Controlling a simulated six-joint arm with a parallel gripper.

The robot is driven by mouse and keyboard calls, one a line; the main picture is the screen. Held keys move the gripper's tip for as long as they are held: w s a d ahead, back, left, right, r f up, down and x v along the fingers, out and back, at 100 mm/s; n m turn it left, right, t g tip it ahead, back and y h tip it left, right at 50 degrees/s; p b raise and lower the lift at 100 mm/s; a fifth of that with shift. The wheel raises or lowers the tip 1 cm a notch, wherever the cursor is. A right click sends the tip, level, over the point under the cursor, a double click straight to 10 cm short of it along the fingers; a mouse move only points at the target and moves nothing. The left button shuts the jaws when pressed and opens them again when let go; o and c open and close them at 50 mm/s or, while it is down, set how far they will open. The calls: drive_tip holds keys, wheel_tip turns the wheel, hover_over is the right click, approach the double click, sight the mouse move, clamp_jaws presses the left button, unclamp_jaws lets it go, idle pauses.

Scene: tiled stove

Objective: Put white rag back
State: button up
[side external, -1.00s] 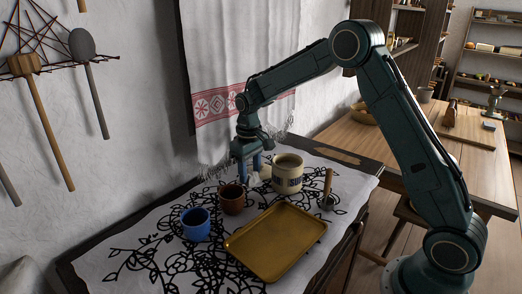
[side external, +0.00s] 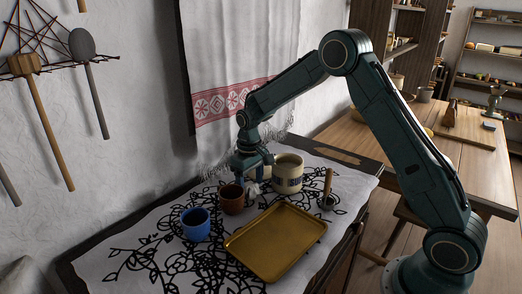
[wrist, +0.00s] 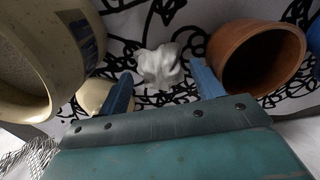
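The white rag (wrist: 160,66) is a small crumpled bundle on the patterned cloth, seen in the wrist view just beyond and between my fingers. In the side view a bit of white (side external: 262,172) shows by my gripper, mostly hidden. My gripper (wrist: 162,84) is open, with its two blue fingers apart on either side of the rag. In the side view my gripper (side external: 254,172) is low, between the brown cup (side external: 232,200) and the large cream mug (side external: 288,175). I cannot tell whether the fingers touch the rag.
A blue cup (side external: 195,224) stands left of the brown cup. A yellow tray (side external: 276,242) lies in front. A ladle with a wooden handle (side external: 328,186) is at the right. A white towel with a red band (side external: 226,104) hangs behind. The cups crowd the fingers.

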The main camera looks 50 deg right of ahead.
sight(250, 183)
drive_tip(key=shift+r, duration=0.1)
wheel_tip(250, 183, up, 12)
idle(1.0)
drive_tip(key=shift+r, duration=0.15)
idle(0.3)
drive_tip(key=s+a+r+t, duration=0.35)
drive_tip(key=s+r, duration=0.75)
drive_tip(key=s, duration=0.5)
drive_tip(key=s+a+f+t, duration=0.2)
drive_tip(key=s, duration=1.4)
drive_tip(key=shift+s, duration=0.2)
